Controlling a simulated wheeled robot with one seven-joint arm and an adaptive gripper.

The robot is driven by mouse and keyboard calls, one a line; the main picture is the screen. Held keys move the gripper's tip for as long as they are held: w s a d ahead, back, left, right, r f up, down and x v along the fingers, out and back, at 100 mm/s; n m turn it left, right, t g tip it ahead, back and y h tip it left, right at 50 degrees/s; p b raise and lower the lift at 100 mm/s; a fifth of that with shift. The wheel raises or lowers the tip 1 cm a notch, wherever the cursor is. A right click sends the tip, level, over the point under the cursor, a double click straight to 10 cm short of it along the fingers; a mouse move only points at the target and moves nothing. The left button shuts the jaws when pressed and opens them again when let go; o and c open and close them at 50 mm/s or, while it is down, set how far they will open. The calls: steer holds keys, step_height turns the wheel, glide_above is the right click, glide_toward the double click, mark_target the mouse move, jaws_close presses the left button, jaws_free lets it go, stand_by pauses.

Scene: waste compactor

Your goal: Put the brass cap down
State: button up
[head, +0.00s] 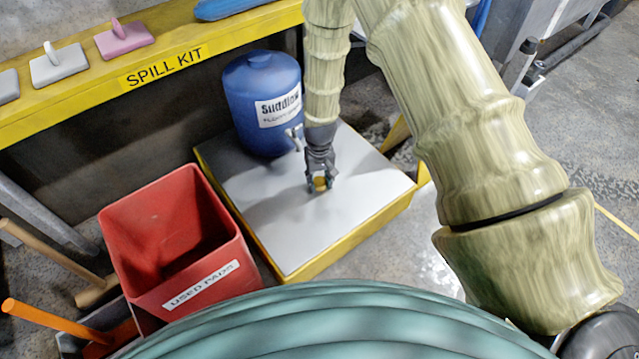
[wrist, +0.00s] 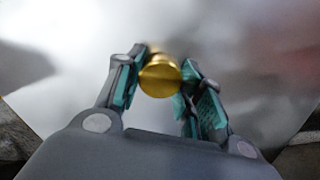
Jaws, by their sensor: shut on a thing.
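The brass cap (wrist: 160,78) is a small round gold piece between the two teal-padded fingers of my gripper (wrist: 160,85) in the wrist view. In the head view my gripper (head: 320,184) points down, shut on the brass cap (head: 320,183), over the grey top of a yellow-sided platform (head: 300,235). I cannot tell whether the cap touches the platform top. The cap's lower part is hidden.
A blue jug (head: 245,85) with a tap stands at the platform's back left. A red bin (head: 190,285) labelled "USED PADS" stands to the left. A yellow shelf (head: 230,35) marked "SPILL KIT" runs behind. The platform's front and right are clear.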

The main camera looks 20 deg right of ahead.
mark_target(320, 181)
stand_by(0.3)
steer(key=o, duration=1.1)
steer(key=shift+f, duration=0.1)
step_height(320, 181, up, 12)
steer(key=p, duration=0.6)
steer(key=shift+p, duration=0.3)
steer(key=s+f, duration=0.2)
steer(key=s, duration=0.1)
steer(key=s+d+f, duration=0.1)
steer(key=s+f, duration=0.1)
steer(key=s, duration=0.1)
steer(key=s+f, duration=0.2)
steer(key=s, duration=0.1)
steer(key=shift+s+d+f, duration=0.2)
steer(key=shift+s+f, duration=0.15)
steer(key=shift+f, duration=0.05)
steer(key=s+f, duration=0.1)
steer(key=s, duration=0.8)
steer(key=s+d+f, duration=0.1)
steer(key=s+f, duration=0.1)
steer(key=s, duration=0.6)
steer(key=s+d+f, duration=0.1)
steer(key=s+f, duration=0.1)
steer(key=s, duration=0.7)
steer(key=shift+s, duration=0.35)
